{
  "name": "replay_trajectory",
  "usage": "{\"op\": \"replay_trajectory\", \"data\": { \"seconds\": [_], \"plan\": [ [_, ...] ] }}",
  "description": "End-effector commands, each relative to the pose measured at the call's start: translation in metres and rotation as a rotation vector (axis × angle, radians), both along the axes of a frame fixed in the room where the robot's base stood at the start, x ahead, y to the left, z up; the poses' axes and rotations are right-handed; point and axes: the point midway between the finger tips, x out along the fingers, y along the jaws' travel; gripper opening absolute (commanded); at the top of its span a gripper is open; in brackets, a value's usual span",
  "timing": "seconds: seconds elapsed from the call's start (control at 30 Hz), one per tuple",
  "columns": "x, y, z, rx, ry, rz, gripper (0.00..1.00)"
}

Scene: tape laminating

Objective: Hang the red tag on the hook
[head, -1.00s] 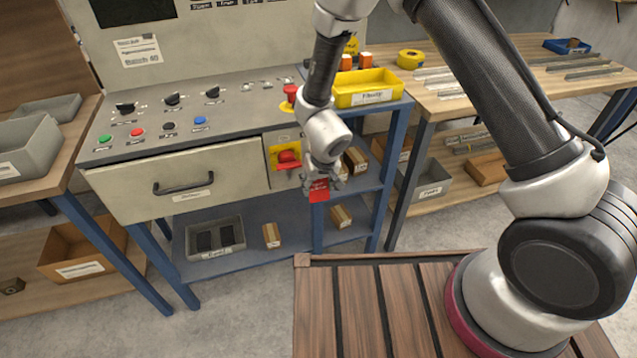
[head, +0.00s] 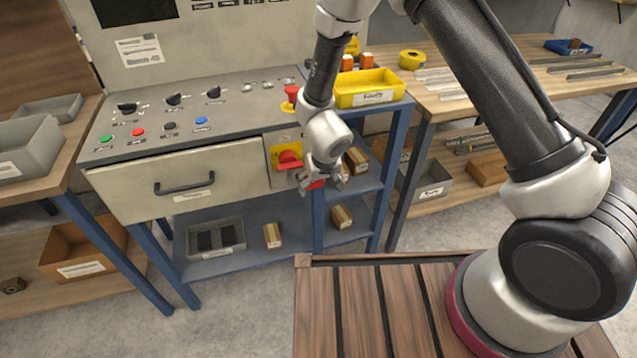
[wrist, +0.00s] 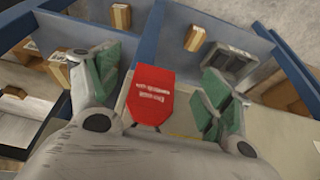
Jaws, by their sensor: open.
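The red tag (wrist: 152,92), with white lettering, shows face-on between my fingers in the wrist view. In the head view only a small red part of it (head: 315,184) shows at the fingers. My gripper (head: 323,182) is open in front of the grey cabinet, just right of and below a red rotary switch (head: 288,159) on a yellow plate. In the wrist view its green-padded fingers (wrist: 164,78) stand apart on both sides of the tag, with gaps visible. The hook cannot be made out, and what holds the tag up is hidden.
The grey control cabinet (head: 228,180) with its drawer handle (head: 184,187) is left of my gripper. Below it a blue shelf (head: 270,215) carries a grey bin (head: 215,238) and wooden blocks. A yellow bin (head: 368,88) stands behind my wrist.

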Motion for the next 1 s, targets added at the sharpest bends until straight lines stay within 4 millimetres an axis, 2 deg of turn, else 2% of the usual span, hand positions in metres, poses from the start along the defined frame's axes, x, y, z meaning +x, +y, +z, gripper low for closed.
{"op": "replay_trajectory", "data": {
  "seconds": [0.23, 0.7, 0.83, 1.0],
  "plan": [
    [-0.003, -0.001, 0.012, 0.001, -0.002, -0.002, 0.8],
    [-0.032, -0.01, 0.093, 0.002, -0.002, -0.004, 0.8],
    [-0.037, -0.011, 0.106, 0.002, -0.002, -0.003, 0.8],
    [-0.04, -0.012, 0.112, 0.0, 0.0, -0.001, 0.8]
  ]
}}
